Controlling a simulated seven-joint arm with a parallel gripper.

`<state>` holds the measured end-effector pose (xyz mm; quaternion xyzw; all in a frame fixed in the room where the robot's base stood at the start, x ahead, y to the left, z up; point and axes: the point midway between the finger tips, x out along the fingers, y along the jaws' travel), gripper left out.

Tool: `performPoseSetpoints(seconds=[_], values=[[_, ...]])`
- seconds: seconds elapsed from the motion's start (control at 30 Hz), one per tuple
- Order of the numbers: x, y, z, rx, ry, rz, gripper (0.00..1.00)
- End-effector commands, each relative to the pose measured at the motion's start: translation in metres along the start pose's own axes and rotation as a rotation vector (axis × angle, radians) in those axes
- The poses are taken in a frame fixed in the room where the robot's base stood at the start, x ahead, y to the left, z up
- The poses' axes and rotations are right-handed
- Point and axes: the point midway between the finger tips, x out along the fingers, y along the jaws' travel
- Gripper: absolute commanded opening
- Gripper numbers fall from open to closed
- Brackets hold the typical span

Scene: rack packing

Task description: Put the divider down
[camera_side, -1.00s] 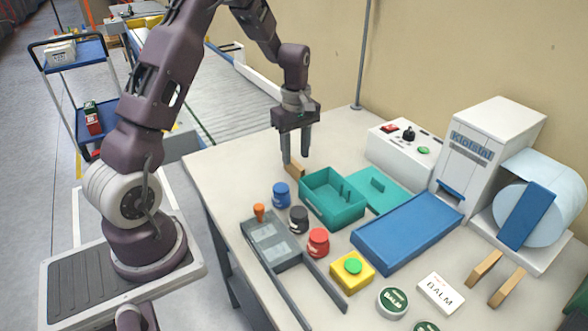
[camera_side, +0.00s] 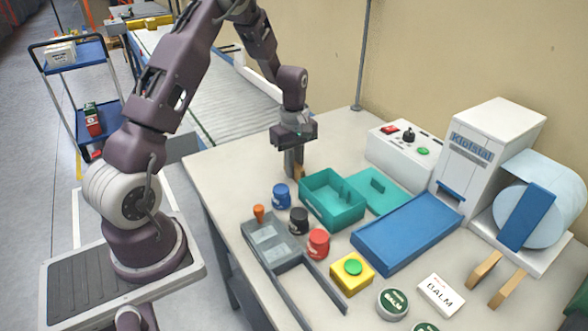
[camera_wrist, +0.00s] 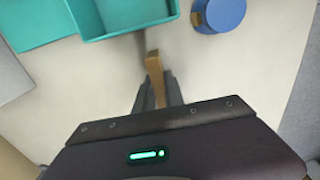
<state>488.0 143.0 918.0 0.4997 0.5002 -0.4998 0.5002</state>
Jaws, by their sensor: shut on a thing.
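The divider is a small tan wooden strip (camera_side: 300,170) at the back left of the table, just behind the teal open box (camera_side: 332,206). My gripper (camera_side: 293,172) points down and is shut on the divider, with its fingertips close to the table top. In the wrist view the divider (camera_wrist: 154,69) sits between the fingers (camera_wrist: 158,92), and its far end sticks out toward the teal box (camera_wrist: 142,22). The fingers hide much of the divider in the side view. I cannot tell whether it touches the table.
A blue round jar (camera_side: 281,196) stands near the divider, with a black jar (camera_side: 299,220) and a red jar (camera_side: 318,243) farther forward. A teal lid (camera_side: 378,188) lies right of the box. Table left of my gripper is clear.

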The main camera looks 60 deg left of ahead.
Motion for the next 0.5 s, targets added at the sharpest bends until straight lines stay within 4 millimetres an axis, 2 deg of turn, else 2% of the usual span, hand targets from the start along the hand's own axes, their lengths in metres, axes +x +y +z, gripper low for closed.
performPoseSetpoints(seconds=[0.13, 0.3, 0.4, 0.5], values=[[-0.018, 0.001, -0.001, 0.001, 0.003, 0.005, 0.00], [-0.064, 0.002, 0.000, 0.000, 0.003, 0.007, 0.00], [-0.084, 0.001, 0.000, 0.000, 0.002, 0.005, 0.00], [-0.096, 0.001, 0.004, -0.032, 0.001, -0.001, 0.00]])
